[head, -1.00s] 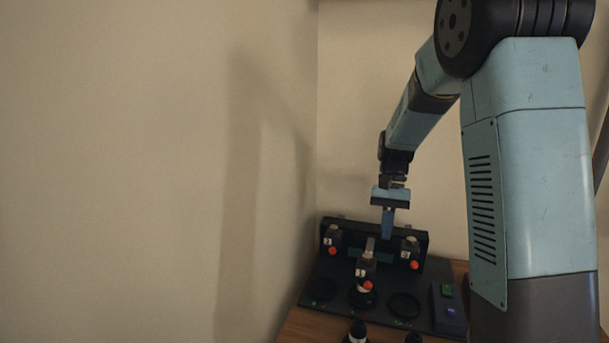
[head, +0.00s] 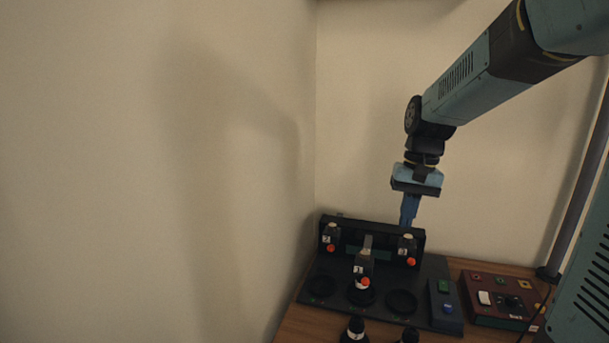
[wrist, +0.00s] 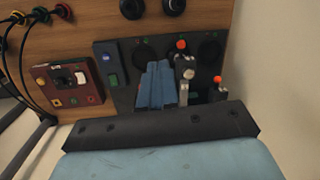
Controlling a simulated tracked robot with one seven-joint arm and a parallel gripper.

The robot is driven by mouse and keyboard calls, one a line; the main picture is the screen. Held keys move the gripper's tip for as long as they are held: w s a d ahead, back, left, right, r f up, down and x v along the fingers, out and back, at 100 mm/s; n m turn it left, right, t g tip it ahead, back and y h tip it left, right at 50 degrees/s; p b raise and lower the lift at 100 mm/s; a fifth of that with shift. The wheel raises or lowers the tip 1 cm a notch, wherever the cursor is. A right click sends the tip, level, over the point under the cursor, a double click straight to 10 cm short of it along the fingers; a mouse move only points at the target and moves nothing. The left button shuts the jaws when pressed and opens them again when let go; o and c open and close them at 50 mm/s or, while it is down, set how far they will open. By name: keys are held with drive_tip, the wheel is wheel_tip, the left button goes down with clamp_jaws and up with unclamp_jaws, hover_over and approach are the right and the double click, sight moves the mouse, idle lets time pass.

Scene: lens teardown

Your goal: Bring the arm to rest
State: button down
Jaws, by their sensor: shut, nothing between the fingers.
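My gripper (head: 408,212) hangs from my arm above the back right of the black fixture board (head: 330,268). Its blue fingers point down and are shut with nothing between them. In the wrist view the blue fingers (wrist: 157,84) lie together over the board, beside the clamp with an orange tip (wrist: 181,45). My gripper is close in the picture to the right rear clamp (head: 407,247), but appears above it. Whether any part touches cannot be told.
The board carries several clamps with orange knobs and dark round seats (head: 402,302). A blue box with a green button (head: 444,288) stands at its right. A dark red control box (head: 500,299) with cables is further right. Black cylinders (head: 355,328) stand in front. A wall is close on the left.

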drive_tip(key=s+r+n+t, duration=0.1)
drive_tip(key=s+r+t, duration=0.1)
drive_tip(key=s, duration=0.6)
drive_tip(key=s+d+r+n+t+h, duration=0.1)
drive_tip(key=s+r+t, duration=0.2)
drive_tip(key=s, duration=0.5)
drive_tip(key=shift+d+t, duration=0.2)
drive_tip(key=shift+t, duration=0.5)
drive_tip(key=shift+s, duration=0.1)
drive_tip(key=c, duration=1.8)
unclamp_jaws()
